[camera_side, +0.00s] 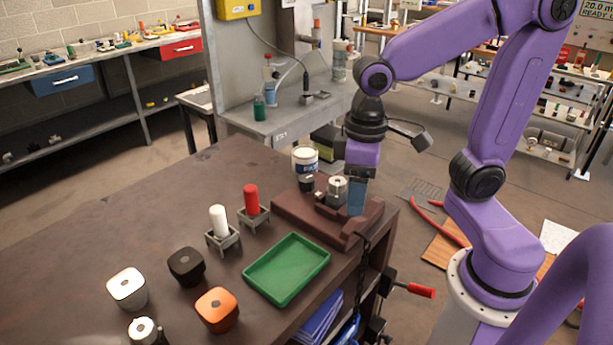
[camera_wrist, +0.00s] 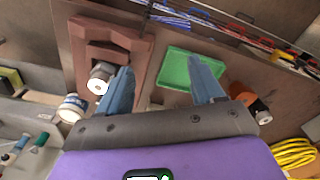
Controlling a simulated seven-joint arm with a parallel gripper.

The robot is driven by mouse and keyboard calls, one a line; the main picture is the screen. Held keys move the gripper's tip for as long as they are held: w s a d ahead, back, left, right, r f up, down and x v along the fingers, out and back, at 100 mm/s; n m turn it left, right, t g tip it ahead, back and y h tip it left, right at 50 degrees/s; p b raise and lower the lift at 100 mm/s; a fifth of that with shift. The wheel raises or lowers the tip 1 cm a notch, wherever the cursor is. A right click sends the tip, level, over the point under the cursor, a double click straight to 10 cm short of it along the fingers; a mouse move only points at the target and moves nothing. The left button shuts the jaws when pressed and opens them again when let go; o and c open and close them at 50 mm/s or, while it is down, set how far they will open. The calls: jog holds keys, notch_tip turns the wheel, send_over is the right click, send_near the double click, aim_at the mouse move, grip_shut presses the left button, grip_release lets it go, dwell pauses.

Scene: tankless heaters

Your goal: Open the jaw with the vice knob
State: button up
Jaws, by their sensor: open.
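The brown vice (camera_side: 290,218) sits at the right corner of the dark workbench; its brown body also shows in the wrist view (camera_wrist: 84,55). A grey metal cylinder (camera_side: 337,188) stands on the vice; a grey cylinder with a pale end shows there in the wrist view (camera_wrist: 100,80). A red handle (camera_side: 421,290) sticks out below the bench's right edge; I cannot tell whether it is the vice knob. My gripper (camera_side: 357,205) points down with blue fingers, over the vice's right part. In the wrist view my gripper (camera_wrist: 160,70) is open, with nothing visible between its fingertips.
A green tray (camera_side: 286,268) lies left of and in front of the vice. Red (camera_side: 251,197) and white (camera_side: 218,220) posts stand in small holders. White, black and orange (camera_side: 217,309) blocks stand further forward. A white-blue tub (camera_side: 305,160) stands behind the vice.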

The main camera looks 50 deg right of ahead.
jog(key=w+d+r+m, duration=0.1)
jog(key=w+r+m, duration=0.1)
jog(key=w+m, duration=0.35)
jog(key=w+d+r+m, duration=0.2)
jog(key=w+m, duration=0.2)
jog(key=w, duration=0.3)
jog(key=m, duration=0.8)
send_near(306, 178)
notch_tip(306, 178, down, 9)
jog(key=shift+w+f, duration=0.1)
jog(key=shift+f, duration=0.15)
jog(key=c, duration=1.1)
